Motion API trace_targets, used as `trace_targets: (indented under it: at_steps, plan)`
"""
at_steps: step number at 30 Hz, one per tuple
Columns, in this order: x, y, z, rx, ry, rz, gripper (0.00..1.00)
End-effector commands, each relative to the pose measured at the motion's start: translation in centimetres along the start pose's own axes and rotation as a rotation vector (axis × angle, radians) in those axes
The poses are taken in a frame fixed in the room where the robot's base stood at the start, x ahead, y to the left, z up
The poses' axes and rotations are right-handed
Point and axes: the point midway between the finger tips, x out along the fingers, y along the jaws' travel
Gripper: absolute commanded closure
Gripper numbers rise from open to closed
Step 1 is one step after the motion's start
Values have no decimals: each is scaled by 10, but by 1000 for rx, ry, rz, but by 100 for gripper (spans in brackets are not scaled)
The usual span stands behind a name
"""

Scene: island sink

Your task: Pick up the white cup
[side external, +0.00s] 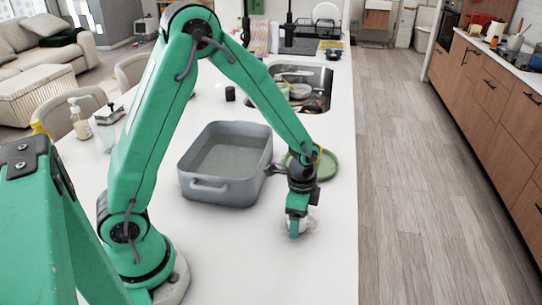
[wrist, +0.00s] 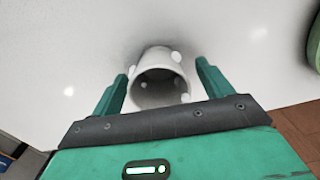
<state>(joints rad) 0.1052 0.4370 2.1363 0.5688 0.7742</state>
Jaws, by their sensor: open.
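The white cup (wrist: 155,60) shows in the wrist view with its dark open mouth towards the camera and pale round spots on its wall. My gripper (wrist: 162,72) is open, with one green finger on each side of the cup. A gap shows between the cup and the right finger; the left fingertip is very close to the cup, and I cannot tell if it touches. In the side view my gripper (side external: 298,228) points down just above the white counter, and the cup (side external: 313,224) is mostly hidden behind it.
A grey roasting pan (side external: 190,172) stands on the counter left of my gripper. A green plate (side external: 330,166) lies behind it. The sink (side external: 318,80) with dishes is further back. The counter's right edge is close to my gripper; the counter in front is clear.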

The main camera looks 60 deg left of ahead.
Motion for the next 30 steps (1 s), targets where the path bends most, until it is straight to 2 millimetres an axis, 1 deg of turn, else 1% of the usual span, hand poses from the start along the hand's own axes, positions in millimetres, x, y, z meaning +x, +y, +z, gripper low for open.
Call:
trace_targets:
  at_steps: [3,16,17,21,23,24,30]
  plan:
    - [3,0,0,0,0,0,21]
    - [3,0,0,0,0,0,21]
    - [3,0,0,0,0,0,23]
    - [2,0,0,0,0,0,51]
    - [2,0,0,0,1,-1,62]
    - [2,0,0,0,0,0,70]
    - [2,0,0,0,1,-1,71]
